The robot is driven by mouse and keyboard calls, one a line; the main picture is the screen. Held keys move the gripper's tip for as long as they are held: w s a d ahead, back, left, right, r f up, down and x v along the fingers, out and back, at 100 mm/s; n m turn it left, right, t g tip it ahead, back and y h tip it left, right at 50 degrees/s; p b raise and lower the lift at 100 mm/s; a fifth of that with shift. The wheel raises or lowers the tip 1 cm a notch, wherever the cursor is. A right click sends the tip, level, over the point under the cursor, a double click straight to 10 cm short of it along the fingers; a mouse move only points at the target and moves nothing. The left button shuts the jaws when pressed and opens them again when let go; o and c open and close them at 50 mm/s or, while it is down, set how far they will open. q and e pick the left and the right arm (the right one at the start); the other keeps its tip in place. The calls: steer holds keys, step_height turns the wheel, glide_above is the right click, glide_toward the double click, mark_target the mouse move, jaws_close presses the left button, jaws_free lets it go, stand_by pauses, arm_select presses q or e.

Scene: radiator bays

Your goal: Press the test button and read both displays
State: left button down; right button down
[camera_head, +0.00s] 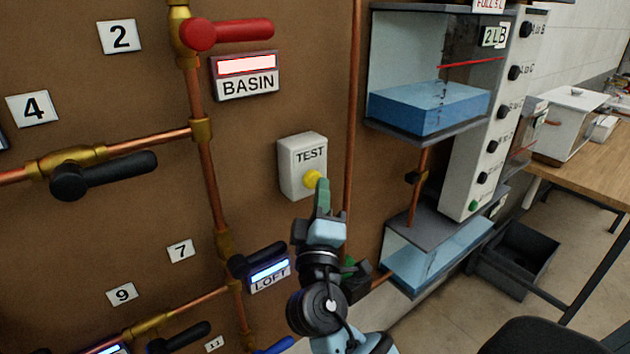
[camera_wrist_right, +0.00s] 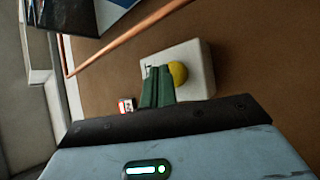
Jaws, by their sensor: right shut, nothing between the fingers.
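The white TEST box (camera_head: 302,160) is on the brown panel, with a round yellow button (camera_head: 311,178) on its lower front. My right gripper (camera_head: 322,188) is shut and empty, its green fingertips right beside the button. In the right wrist view the fingertips (camera_wrist_right: 160,88) overlap the white box (camera_wrist_right: 198,60), close beside the yellow button (camera_wrist_right: 178,73); I cannot tell whether they touch it. The BASIN display (camera_head: 246,66) is lit red-white, with no readable digits. The LOFT display (camera_head: 269,273) is lit blue-white, also unreadable. My left gripper is not in view.
Copper pipes with a red lever (camera_head: 232,30) and black levers (camera_head: 105,173) stand out from the panel. A copper pipe (camera_head: 354,120) runs just right of the TEST box. Further right is a water tank (camera_head: 428,107) beside a column of black knobs. A wooden table (camera_head: 590,165) stands at far right.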

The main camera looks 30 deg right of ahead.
steer(key=shift+s, duration=0.4)
steer(key=s, duration=0.5)
steer(key=shift+d, duration=0.2)
stand_by(0.9)
